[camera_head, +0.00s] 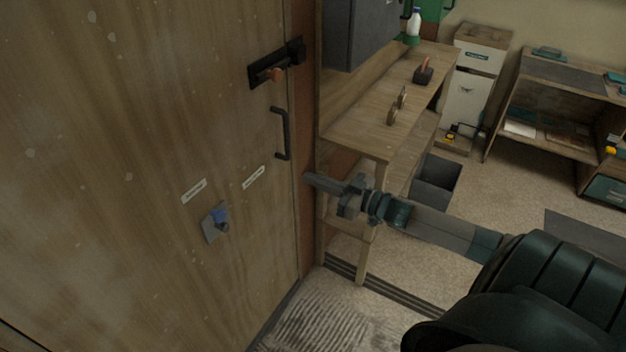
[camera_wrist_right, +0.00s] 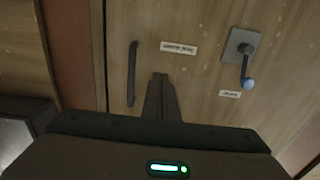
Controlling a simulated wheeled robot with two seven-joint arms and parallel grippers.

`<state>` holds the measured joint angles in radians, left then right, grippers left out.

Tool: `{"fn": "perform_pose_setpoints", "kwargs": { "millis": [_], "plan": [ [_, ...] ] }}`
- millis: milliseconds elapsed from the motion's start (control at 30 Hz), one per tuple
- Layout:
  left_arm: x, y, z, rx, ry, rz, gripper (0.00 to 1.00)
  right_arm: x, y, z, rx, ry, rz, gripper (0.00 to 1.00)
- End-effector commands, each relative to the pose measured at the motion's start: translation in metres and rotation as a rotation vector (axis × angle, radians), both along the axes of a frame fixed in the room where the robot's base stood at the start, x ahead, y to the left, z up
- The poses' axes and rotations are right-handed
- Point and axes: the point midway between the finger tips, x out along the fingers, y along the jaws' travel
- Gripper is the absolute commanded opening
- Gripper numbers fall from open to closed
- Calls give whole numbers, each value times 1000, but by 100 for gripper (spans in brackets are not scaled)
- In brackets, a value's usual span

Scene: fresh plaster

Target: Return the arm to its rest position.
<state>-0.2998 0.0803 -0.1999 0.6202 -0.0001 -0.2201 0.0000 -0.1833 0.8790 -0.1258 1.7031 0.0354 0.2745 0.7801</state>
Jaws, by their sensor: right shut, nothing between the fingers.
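My right gripper (camera_head: 318,180) reaches in from the lower right in the head view. Its fingers are shut and empty, close to the door's edge and the brown frame post. In the right wrist view the shut fingers (camera_wrist_right: 161,98) point at the wooden door (camera_wrist_right: 205,70), between the dark pull handle (camera_wrist_right: 132,73) and a grey plate with a blue-knobbed lever (camera_wrist_right: 240,47). I cannot tell whether the fingertips touch anything. My left gripper is not in view.
The wooden door (camera_head: 130,130) fills the left, with a black bolt (camera_head: 276,64) above its handle (camera_head: 281,133). A wooden bench (camera_head: 385,130) stands behind my right gripper, with a dark bin (camera_head: 436,181) beside it. Open floor (camera_head: 490,190) lies to the right.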

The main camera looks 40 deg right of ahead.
Motion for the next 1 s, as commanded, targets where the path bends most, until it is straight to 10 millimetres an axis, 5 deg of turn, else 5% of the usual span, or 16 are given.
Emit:
{"fn": "perform_pose_setpoints", "kwargs": {
  "millis": [400,567,767,1000],
  "plan": [
    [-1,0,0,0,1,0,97,0,0,-1,0,2,-2,0],
    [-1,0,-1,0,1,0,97,-1,-6,-21,-5,24,-30,0],
    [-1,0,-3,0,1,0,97,-10,-27,-94,-39,117,-130,0],
    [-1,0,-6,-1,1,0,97,-53,-47,-232,-113,318,-276,0]
  ]
}}
